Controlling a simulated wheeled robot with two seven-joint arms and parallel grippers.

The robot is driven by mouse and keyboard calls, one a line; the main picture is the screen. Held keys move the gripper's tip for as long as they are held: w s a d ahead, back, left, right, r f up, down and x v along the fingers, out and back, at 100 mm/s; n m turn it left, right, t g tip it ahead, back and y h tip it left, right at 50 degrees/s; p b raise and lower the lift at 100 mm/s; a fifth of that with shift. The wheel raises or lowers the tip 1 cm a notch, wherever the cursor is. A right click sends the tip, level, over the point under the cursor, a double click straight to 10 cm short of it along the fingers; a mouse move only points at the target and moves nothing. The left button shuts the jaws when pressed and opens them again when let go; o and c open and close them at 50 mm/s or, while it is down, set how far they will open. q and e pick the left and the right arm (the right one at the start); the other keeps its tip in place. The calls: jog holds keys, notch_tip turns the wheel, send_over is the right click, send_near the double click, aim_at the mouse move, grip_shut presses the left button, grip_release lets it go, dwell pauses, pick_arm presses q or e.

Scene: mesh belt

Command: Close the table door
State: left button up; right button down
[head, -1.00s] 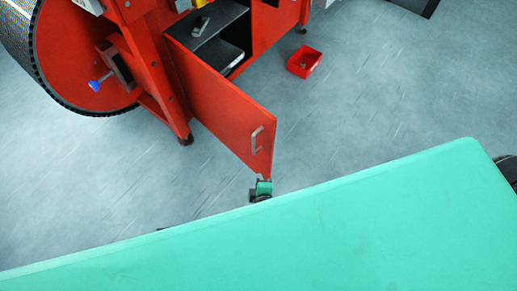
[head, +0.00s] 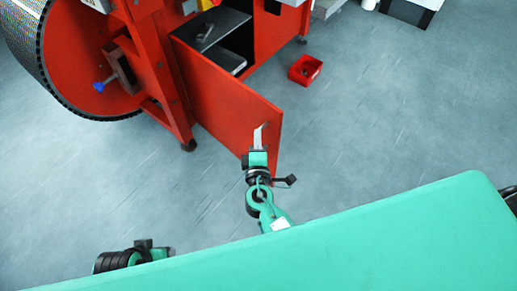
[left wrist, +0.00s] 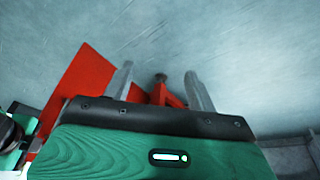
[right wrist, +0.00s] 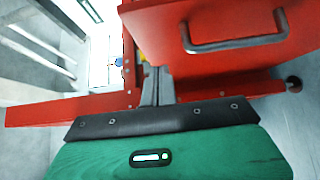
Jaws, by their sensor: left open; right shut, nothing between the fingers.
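The red table door (head: 225,95) stands swung open in the head view, with dark shelves (head: 232,60) showing in the cabinet behind it. My right gripper (head: 261,132) is at the door's free end, in front of where its handle sits, and hides most of that handle. In the right wrist view its fingers (right wrist: 158,80) are together and empty; a red panel with a grey bar handle (right wrist: 238,45) is just beyond, to their right. Contact cannot be told. My left gripper (head: 143,250) is far from the door, low at left; its fingers (left wrist: 160,85) are apart and empty.
A large drum (head: 75,60) with a red side stands left of the cabinet. A small red bin (head: 305,70) lies on the floor to the right. A white and black box (head: 412,8) is at the top right. The grey floor around the door is mostly clear.

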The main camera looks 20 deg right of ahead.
aim_at(266, 113)
jog(key=w+d, duration=0.1)
jog(key=w, duration=0.1)
jog(key=w+d+p, duration=0.1)
jog(key=w+d, duration=0.1)
jog(key=shift+w+d, duration=0.1)
jog(key=shift+w, duration=0.1)
pick_arm(q)
jog(key=shift+x, duration=1.35)
pick_arm(e)
jog(key=shift+w+d, duration=0.3)
jog(key=shift+d, duration=0.2)
pick_arm(q)
jog(key=shift+s+f, duration=0.1)
jog(key=shift+s, duration=0.1)
